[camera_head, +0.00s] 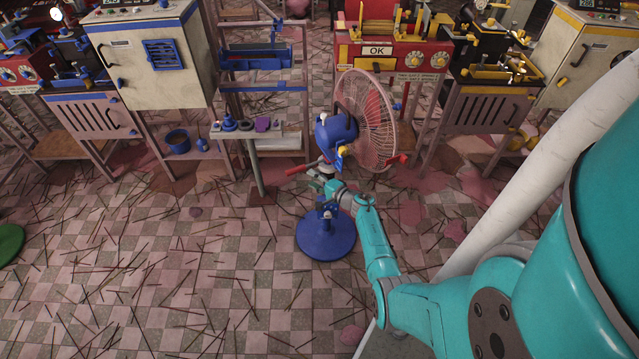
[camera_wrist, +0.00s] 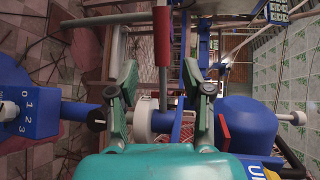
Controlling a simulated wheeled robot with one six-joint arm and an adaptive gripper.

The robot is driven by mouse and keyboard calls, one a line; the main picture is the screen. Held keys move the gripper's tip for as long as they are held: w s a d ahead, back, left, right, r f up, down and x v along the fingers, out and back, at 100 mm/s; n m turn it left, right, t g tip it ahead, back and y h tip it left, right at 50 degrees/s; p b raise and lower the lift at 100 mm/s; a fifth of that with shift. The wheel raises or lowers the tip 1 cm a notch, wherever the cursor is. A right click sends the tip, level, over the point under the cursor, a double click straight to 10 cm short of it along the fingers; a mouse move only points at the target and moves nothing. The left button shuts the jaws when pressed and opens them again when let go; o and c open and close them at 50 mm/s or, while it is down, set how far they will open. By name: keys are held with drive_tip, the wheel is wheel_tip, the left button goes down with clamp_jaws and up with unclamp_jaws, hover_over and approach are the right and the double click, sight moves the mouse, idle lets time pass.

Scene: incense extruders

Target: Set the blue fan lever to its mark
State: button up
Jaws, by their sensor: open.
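The blue fan (camera_head: 335,133) stands on a round blue base (camera_head: 326,238) in front of the benches, with a pink wire cage (camera_head: 368,115). In the wrist view, a lever with a red grip (camera_wrist: 162,38) and grey rod runs down to a white collar on the fan's stem. My gripper (camera_wrist: 160,70) is open, its green fingers on either side of the lever rod, with gaps visible. In the head view my gripper (camera_head: 324,172) is at the stem below the fan head, partly hidden. A blue box marked 0 to 3 (camera_wrist: 38,110) is at the left. I cannot make out the lever's mark.
Behind the fan stand a blue-trimmed bench (camera_head: 262,85) and a red machine with an OK sign (camera_head: 376,50). A blue pot (camera_head: 178,140) sits on a low shelf. Thin sticks litter the checkered floor (camera_head: 150,285), which is otherwise open in front.

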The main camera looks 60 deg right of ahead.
drive_tip(key=shift+v, duration=1.3)
drive_tip(key=s+a+r+n+t, duration=0.1)
drive_tip(key=s+a+n, duration=0.25)
drive_tip(key=a, duration=0.75)
drive_tip(key=s+a+r+n, duration=0.2)
drive_tip(key=s+a, duration=0.3)
drive_tip(key=a, duration=0.5)
drive_tip(key=s+a+r+n+t, duration=0.1)
drive_tip(key=s+a+n, duration=0.25)
drive_tip(key=a, duration=0.75)
drive_tip(key=s+a+r+n+g+y, duration=0.1)
drive_tip(key=s+a+r+n, duration=0.5)
drive_tip(key=s+r, duration=0.4)
drive_tip(key=s+a+r+n+g+y, duration=0.1)
drive_tip(key=s+a+r+n, duration=0.4)
drive_tip(key=s+r, duration=0.6)
drive_tip(key=s+a+y, duration=0.1)
drive_tip(key=s, duration=0.2)
drive_tip(key=shift+a+r+n+g, duration=0.2)
drive_tip(key=shift+a+n+g, duration=0.2)
